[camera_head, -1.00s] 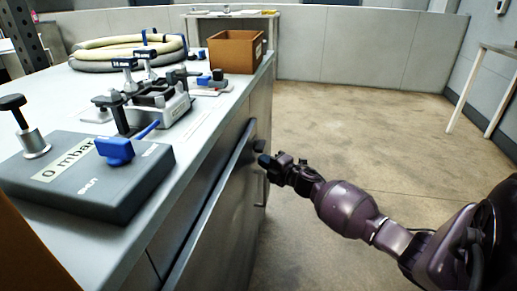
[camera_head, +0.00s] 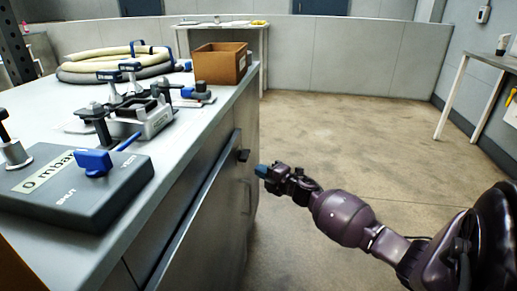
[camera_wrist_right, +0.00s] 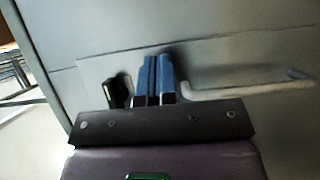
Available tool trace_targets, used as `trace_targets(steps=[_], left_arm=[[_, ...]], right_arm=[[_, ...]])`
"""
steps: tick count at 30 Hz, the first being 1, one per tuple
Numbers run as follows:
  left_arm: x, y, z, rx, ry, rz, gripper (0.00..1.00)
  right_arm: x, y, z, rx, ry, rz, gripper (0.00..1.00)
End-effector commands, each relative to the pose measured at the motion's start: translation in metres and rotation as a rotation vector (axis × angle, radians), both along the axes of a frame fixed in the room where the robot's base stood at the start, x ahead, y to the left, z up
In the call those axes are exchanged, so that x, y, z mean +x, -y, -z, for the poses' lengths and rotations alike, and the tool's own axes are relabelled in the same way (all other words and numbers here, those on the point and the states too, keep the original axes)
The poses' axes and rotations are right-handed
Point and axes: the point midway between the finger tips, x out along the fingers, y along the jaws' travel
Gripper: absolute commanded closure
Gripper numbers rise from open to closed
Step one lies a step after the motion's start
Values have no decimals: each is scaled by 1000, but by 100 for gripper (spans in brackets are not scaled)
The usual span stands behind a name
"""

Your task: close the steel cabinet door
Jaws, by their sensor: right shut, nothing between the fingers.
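The steel cabinet door (camera_head: 207,222) is a grey panel on the side of the long counter, at lower left of centre in the head view. Its top edge shows as a strip standing out from the cabinet front; I cannot tell how wide any gap is. A bar handle shows on a grey panel in the right wrist view (camera_wrist_right: 245,90). My right gripper (camera_head: 262,171) is shut and empty, its blue fingertips to the right of the door in the head view. In the wrist view the fingertips (camera_wrist_right: 155,75) point at the panel; contact is unclear. My left gripper is out of view.
The counter top (camera_head: 190,128) carries a dark grey box with a blue knob (camera_head: 80,190), clamps, coiled hoses (camera_head: 110,65) and a brown box (camera_head: 220,63). The concrete floor (camera_head: 350,130) on the right is open. A side table (camera_head: 490,60) stands at far right.

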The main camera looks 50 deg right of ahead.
Motion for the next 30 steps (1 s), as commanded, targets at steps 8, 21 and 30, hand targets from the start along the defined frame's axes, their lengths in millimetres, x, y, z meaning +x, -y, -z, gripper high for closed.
trace_targets(steps=[8, 21, 30], left_arm=[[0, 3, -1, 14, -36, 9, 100], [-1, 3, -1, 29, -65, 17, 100], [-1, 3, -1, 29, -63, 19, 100]], right_arm=[[-51, 31, 0, 1, -3, 7, 100], [-85, 50, 4, 1, -6, 7, 100], [-85, 50, 4, 1, -7, 7, 100]])
